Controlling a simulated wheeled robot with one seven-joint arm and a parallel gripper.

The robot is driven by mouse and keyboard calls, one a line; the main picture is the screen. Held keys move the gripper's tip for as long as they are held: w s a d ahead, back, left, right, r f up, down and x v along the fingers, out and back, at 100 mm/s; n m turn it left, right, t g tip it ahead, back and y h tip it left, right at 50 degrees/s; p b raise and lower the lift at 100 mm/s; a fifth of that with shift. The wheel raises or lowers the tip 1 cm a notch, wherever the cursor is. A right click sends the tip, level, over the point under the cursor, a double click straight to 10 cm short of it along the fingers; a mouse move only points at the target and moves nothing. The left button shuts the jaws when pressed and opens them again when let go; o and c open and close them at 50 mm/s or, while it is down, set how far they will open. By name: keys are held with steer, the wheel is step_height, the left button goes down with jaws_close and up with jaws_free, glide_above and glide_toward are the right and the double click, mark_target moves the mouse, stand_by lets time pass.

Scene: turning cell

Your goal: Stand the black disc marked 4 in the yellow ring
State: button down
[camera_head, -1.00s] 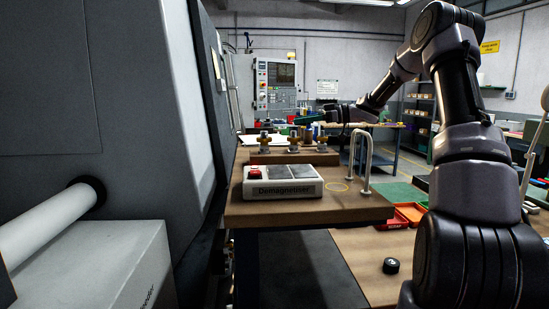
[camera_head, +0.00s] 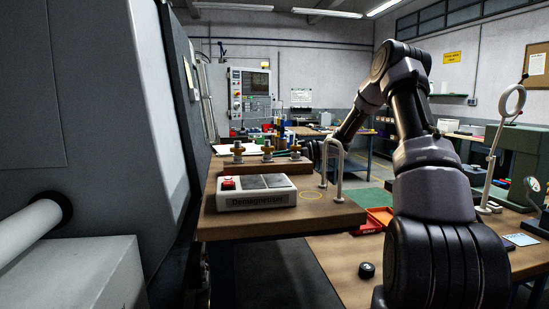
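A small black disc (camera_head: 367,270) with a pale mark on it sits on the lower brown bench top in front of the raised board; the mark is too small to read. The thin yellow ring (camera_head: 312,195) lies on the raised brown board, right of the demagnetiser, and looks empty. My arm reaches away over the right side, and its far end is beyond the metal hoop, well away from disc and ring. My gripper's fingers cannot be made out among the clutter there.
The demagnetiser (camera_head: 256,192) with a red button stands on the raised board (camera_head: 290,222). A metal hoop (camera_head: 342,172) stands right of the ring. Behind is a wooden block (camera_head: 268,168) with brass-coloured fittings. A red tray (camera_head: 378,219) lies at right. A large grey machine fills the left.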

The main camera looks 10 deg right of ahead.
steer(key=shift+f, duration=0.1)
steer(key=shift+c, duration=1.3)
jaws_free()
